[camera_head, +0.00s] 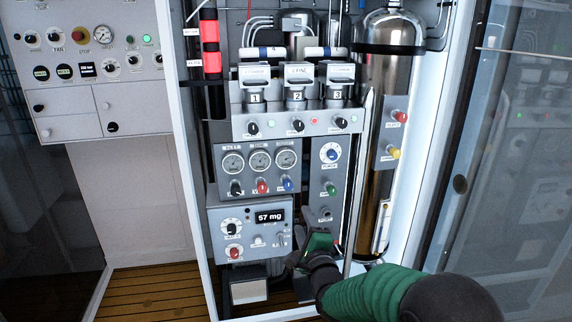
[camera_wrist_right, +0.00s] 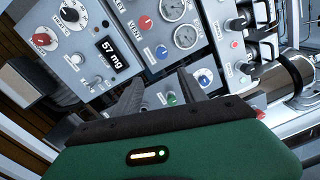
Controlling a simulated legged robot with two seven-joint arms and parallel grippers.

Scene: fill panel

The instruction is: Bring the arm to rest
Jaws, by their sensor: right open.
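My right gripper (camera_head: 303,252) shows at the lower middle of the head view, at the end of a green arm, in front of the lower part of the fill panel (camera_head: 220,165). In the right wrist view the gripper (camera_wrist_right: 155,88) has its two dark fingers apart with nothing between them. The fingers point toward the panel, near a green knob (camera_wrist_right: 171,98); I cannot tell whether they touch anything. The digital display (camera_head: 270,216) reads 57 mg. My left gripper is not in view.
A tall metal cylinder (camera_head: 378,110) stands at the panel's right. Several gauges and knobs cover the panel, below three numbered units (camera_head: 297,85). A glass door (camera_head: 500,150) is at the right. A small box (camera_head: 248,288) sits low, left of the gripper. Wooden floor (camera_head: 150,290) shows at lower left.

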